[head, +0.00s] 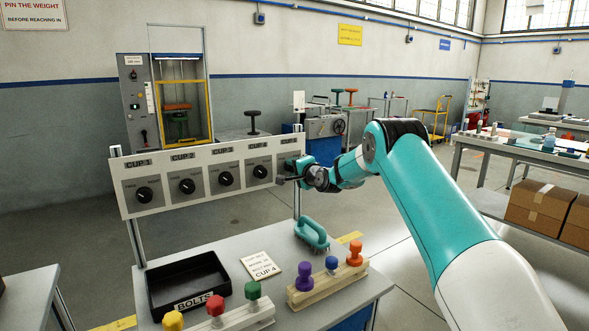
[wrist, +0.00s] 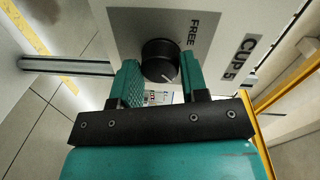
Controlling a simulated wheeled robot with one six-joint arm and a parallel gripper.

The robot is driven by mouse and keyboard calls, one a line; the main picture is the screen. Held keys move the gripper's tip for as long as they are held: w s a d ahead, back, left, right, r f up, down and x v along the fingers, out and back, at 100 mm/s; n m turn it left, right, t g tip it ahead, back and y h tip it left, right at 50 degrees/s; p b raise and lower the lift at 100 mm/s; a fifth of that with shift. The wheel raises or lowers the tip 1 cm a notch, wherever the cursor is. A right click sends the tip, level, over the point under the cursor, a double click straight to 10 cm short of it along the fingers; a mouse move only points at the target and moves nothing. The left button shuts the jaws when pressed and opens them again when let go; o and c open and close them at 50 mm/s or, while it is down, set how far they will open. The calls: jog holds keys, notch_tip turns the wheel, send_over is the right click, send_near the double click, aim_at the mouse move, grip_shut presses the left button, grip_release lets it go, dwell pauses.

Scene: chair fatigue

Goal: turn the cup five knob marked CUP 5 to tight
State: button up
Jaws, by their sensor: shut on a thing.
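The CUP 5 knob (wrist: 160,57) is a round black dial on the grey plate at the right end of the white panel (head: 128,205). In the wrist view, the label CUP 5 (wrist: 247,62) and the word FREE (wrist: 190,33) show beside it, and a short white pointer mark shows on the knob's near edge. My gripper (wrist: 159,75) is shut on the knob, one teal finger on each side. In the head view my gripper (head: 284,181) is at the panel's right end and hides the knob. The word TIGHT at this knob is not readable.
Knobs CUP 1 (head: 144,194), CUP 2 (head: 187,186), CUP 3 (head: 225,179) and CUP 4 (head: 260,171) line the panel to the left. Below stands a bench with a black BOLTS tray (head: 186,287), a teal brush-like tool (head: 312,234), a note card (head: 262,267) and coloured knobs on blocks.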

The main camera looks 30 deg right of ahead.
jog(key=shift+f, duration=0.1)
dwell(0.4)
jog(key=o, duration=0.9)
jog(key=shift+s, duration=0.1)
jog(key=s, duration=0.5)
jog(key=s+r+b, duration=0.1)
jog(key=s, duration=0.5)
jog(key=s+b, duration=0.1)
jog(key=s, duration=0.5)
jog(key=shift+s+d+r, duration=0.1)
jog(key=shift+d+r, duration=0.2)
